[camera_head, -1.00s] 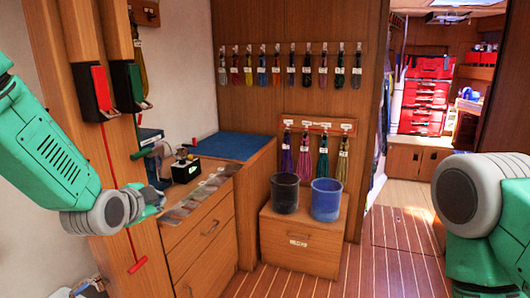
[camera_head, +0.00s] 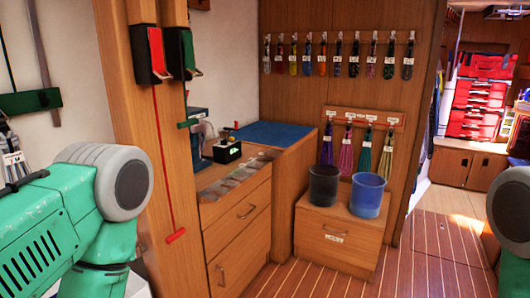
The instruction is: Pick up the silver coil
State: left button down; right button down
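Several coiled lines in different colours hang in an upper row on the wooden back wall. The leftmost upper coil (camera_head: 266,55) looks greyish, but it is too small to tell whether it is the silver coil.
A dark bucket (camera_head: 323,185) and a blue bucket (camera_head: 367,195) stand on a wooden box (camera_head: 337,238). A drawer cabinet (camera_head: 237,222) and a wooden post (camera_head: 144,130) stand left of them. Striped floor (camera_head: 410,265) is clear at the lower right.

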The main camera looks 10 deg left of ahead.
aim_at(14, 165)
jog(key=u, duration=1.8)
